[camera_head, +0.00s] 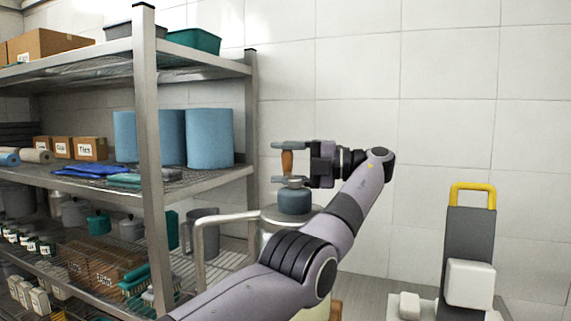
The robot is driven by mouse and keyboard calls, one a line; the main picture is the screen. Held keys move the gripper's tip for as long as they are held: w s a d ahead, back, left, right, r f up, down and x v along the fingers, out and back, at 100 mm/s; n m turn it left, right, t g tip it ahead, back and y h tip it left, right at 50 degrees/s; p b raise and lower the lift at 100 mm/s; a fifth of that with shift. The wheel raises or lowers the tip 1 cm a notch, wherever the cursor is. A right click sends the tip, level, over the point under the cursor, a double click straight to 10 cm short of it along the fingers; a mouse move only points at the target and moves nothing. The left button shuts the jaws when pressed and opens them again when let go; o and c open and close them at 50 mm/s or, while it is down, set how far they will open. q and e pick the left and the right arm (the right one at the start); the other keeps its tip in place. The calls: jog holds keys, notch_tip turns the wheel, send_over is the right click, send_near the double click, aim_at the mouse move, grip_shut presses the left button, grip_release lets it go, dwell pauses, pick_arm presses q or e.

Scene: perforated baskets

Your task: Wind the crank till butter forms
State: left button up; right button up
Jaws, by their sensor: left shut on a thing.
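My left gripper (290,163) is shut on the crank's brown wooden handle (287,161), with one finger above and one below in the picture. The handle looks upright. A blue-grey housing (294,203) sits just below it, on the pale round top of the churn (269,217). My left forearm hides much of the churn's body and its right side. No butter is visible, and the inside of the churn cannot be seen. My right gripper is not in view.
A metal shelf rack (148,150) with blue rolls (209,138), boxes and bins stands close on the left. A bent metal rail (199,245) is beside the churn. A grey trolley with a yellow handle (472,187) stands at the right. The tiled wall is behind.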

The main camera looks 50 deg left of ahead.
pick_arm(q)
jog(key=shift+r, duration=0.15)
jog(key=o, duration=1.3)
jog(key=shift+s, duration=0.1)
jog(key=shift+c, duration=0.2)
jog(key=shift+o, duration=1)
jog(key=shift+s, duration=0.15)
jog(key=shift+w+d+t, duration=0.15)
jog(key=shift+w+t, duration=0.1)
jog(key=shift+t, duration=0.05)
